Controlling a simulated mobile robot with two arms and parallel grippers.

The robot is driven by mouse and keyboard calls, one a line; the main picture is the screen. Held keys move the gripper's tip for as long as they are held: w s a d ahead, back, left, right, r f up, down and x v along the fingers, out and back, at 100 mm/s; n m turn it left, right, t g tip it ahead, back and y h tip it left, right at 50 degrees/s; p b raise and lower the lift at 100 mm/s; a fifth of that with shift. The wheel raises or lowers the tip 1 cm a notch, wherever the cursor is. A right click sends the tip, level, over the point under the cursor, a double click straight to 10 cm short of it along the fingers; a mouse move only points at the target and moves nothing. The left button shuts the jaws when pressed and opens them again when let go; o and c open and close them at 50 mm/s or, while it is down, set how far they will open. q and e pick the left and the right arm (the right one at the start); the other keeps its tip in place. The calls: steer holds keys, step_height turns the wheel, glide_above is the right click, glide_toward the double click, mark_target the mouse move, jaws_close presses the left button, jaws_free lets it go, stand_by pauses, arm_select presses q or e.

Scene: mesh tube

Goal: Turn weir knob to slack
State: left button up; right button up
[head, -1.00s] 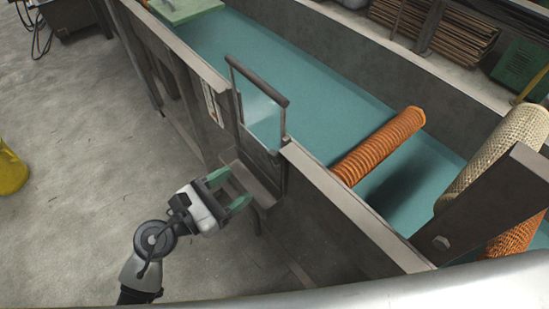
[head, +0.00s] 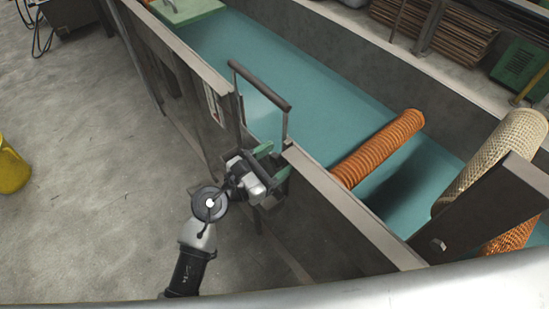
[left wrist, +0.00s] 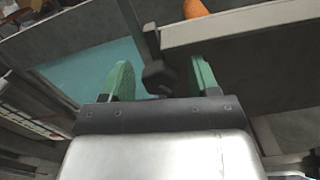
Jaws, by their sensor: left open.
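The weir knob (left wrist: 158,78) is a dark, faceted knob in the left wrist view, at the foot of a dark upright on the tank's side. My left gripper (head: 273,162) is open at the tank wall, below the weir's gate frame (head: 259,85). In the left wrist view the green fingers of my left gripper (left wrist: 160,72) stand on either side of the knob, with a gap on both sides. I cannot read the knob's setting. In the head view the knob is hidden by my gripper. My right gripper is not in view.
The long tank holds teal water (head: 310,95). A pale mesh roll (head: 495,155) and a dark beam (head: 480,210) are at the right. The floor left of the tank is clear beside my arm.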

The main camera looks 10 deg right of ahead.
arm_select(q)
steer(key=c, duration=0.9)
steer(key=shift+r+n+p, duration=0.15)
steer(key=shift+n+p, duration=0.15)
steer(key=shift+p, duration=0.15)
steer(key=shift+n+p, duration=0.3)
steer(key=shift+p, duration=0.05)
steer(key=o, duration=0.9)
steer(key=shift+f, duration=0.2)
steer(key=shift+a, duration=0.1)
